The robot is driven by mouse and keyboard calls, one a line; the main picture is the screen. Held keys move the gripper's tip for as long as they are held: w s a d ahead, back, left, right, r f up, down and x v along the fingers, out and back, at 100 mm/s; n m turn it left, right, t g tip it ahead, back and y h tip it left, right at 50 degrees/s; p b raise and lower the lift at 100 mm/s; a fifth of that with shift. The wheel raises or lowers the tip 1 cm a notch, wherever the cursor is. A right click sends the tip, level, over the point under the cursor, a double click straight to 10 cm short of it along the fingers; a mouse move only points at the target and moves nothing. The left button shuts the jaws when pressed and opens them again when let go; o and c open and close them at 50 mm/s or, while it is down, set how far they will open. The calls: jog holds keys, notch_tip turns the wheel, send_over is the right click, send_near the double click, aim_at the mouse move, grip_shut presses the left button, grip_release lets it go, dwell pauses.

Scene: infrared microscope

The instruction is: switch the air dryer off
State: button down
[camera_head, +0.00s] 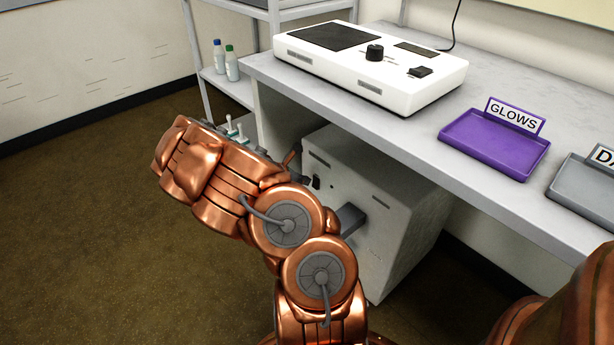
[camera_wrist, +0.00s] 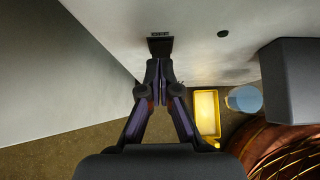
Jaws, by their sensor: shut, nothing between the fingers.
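The air dryer appears to be the light grey box (camera_head: 385,225) standing on the floor under the bench. A small black switch (camera_head: 316,182) shows on its front, partly beside my copper arm. In the wrist view the dryer's pale front (camera_wrist: 205,30) fills the top, with the black switch (camera_wrist: 160,46) under a small label. My gripper (camera_wrist: 160,66) is shut and empty, its fingertips right at the lower edge of the switch. I cannot tell whether they touch it, nor which way the switch is set. In the head view my arm hides most of the gripper.
A dark grey block (camera_wrist: 290,80) juts out right of my gripper. A yellow tray (camera_wrist: 207,112) and a blue round thing (camera_wrist: 243,98) lie beyond the fingers. The bench (camera_head: 415,140) overhangs the dryer and holds a white instrument (camera_head: 400,85) and a purple tray (camera_head: 490,143).

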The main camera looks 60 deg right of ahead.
jog(key=r+p+v, duration=0.1)
jog(key=p+v, duration=0.2)
jog(key=v, duration=0.8)
jog(key=shift+d, duration=0.25)
jog(key=shift+r, duration=0.1)
